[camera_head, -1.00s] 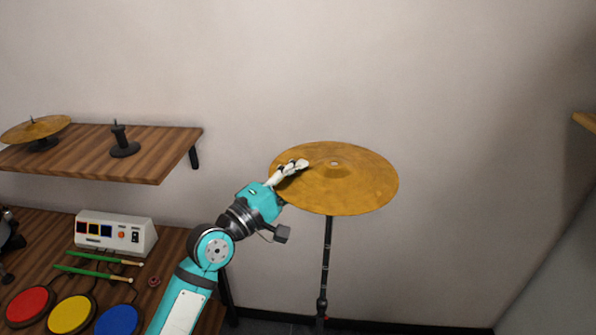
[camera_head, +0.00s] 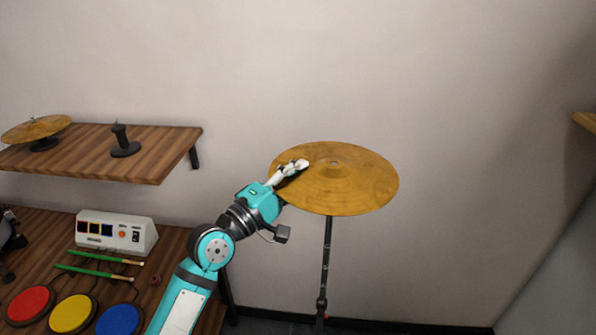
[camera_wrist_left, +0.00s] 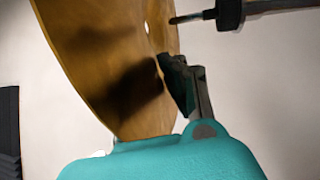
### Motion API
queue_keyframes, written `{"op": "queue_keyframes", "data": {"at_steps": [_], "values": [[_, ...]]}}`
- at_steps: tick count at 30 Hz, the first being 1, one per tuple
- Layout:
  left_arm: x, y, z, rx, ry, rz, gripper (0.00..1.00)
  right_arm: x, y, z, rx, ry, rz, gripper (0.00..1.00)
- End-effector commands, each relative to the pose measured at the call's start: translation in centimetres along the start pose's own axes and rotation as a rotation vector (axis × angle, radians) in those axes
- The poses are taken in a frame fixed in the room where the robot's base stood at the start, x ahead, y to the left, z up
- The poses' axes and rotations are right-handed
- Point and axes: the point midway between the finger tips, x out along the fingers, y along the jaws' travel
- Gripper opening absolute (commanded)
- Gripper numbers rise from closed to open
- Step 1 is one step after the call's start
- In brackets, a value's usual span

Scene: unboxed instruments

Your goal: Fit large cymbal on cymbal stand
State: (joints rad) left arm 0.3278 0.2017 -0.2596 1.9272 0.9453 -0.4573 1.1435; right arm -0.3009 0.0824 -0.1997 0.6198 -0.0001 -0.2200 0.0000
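The large golden cymbal (camera_head: 345,185) is held nearly level over the cymbal stand (camera_head: 326,260), whose dark pole shows below it. My left gripper (camera_head: 292,170) is shut on the cymbal's left rim. In the left wrist view, the cymbal (camera_wrist_left: 110,60) has its centre hole close to the tip of the stand (camera_wrist_left: 230,14). A small gap shows between tip and cymbal, with the hole roughly in line with the tip. A dark finger (camera_wrist_left: 180,85) lies against the cymbal's underside. The stand's top is hidden in the head view. My right gripper is not in view.
A wooden shelf (camera_head: 80,165) at left bears a smaller cymbal (camera_head: 36,129) on a holder and an empty black holder (camera_head: 123,140). Below are a white control box (camera_head: 117,232), green sticks (camera_head: 95,274) and coloured pads (camera_head: 72,313).

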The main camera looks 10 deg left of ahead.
Motion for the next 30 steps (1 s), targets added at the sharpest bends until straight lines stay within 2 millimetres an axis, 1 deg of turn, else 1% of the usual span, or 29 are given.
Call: {"op": "queue_keyframes", "data": {"at_steps": [8,30], "values": [[0.0,0.0,0.0,0.0,0.0,0.003,0.0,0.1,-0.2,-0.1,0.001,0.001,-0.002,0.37],[-0.4,-1.8,-0.1,0.0,0.0,0.002,0.0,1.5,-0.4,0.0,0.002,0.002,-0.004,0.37]]}}
